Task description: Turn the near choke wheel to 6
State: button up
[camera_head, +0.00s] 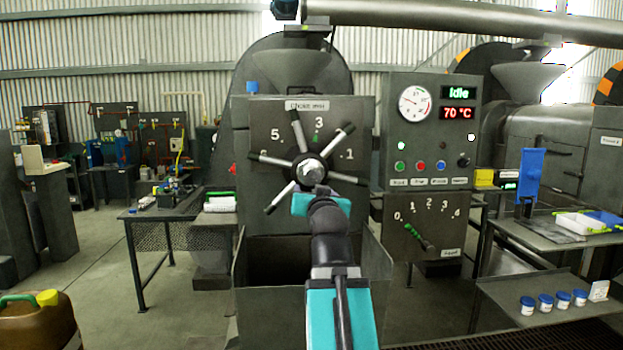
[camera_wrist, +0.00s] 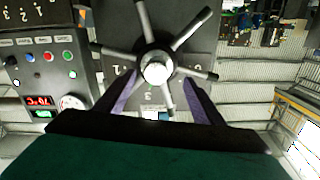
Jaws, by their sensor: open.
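The choke wheel (camera_head: 312,172) is a dark hub with a bright centre and several grey spokes, on a grey panel. The plate above it reads as a choke label; 5, 3 and 1 show around the wheel, and other marks are covered or unclear. A small green mark shows under the 3. My gripper (camera_head: 318,192) is in front of the wheel's lower part and hides some of it. In the wrist view, turned upside down, my gripper (camera_wrist: 160,84) has its purple fingers apart, either side of the hub (camera_wrist: 157,68), with one spoke between them. I cannot tell whether they touch.
A control panel (camera_head: 431,130) to the right shows "Idle" and 70 °C, with a dial and buttons. Below it is a lever plate (camera_head: 423,222) marked 0 to 4. A side table (camera_head: 165,212) stands left; a shelf with small jars (camera_head: 545,301) is right.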

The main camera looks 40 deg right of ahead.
aim_at(313, 177)
jog(key=shift+s+r+h, duration=0.15)
jog(key=shift+s+r, duration=0.1)
jog(key=shift+r, duration=0.25)
jog(key=shift+s+r+h, duration=0.15)
jog(key=shift+s+r, duration=0.1)
jog(key=shift+r, duration=0.2)
jog(key=shift+w+d+r+p, duration=0.1)
jog(key=shift+w+d+p, duration=0.15)
jog(key=shift+p, duration=0.2)
jog(key=p+x, duration=0.5)
jog(key=p, duration=0.3)
jog(key=shift+p, duration=0.35)
jog(key=shift+w+d+r+p, duration=0.1)
jog(key=shift+w+d+p, duration=0.15)
jog(key=shift+p, duration=0.3)
jog(key=p+x, duration=0.2)
jog(key=p, duration=0.4)
jog(key=shift+p, duration=0.3)
jog(key=shift+p+x, duration=0.75)
jog(key=shift+x, duration=2.05)
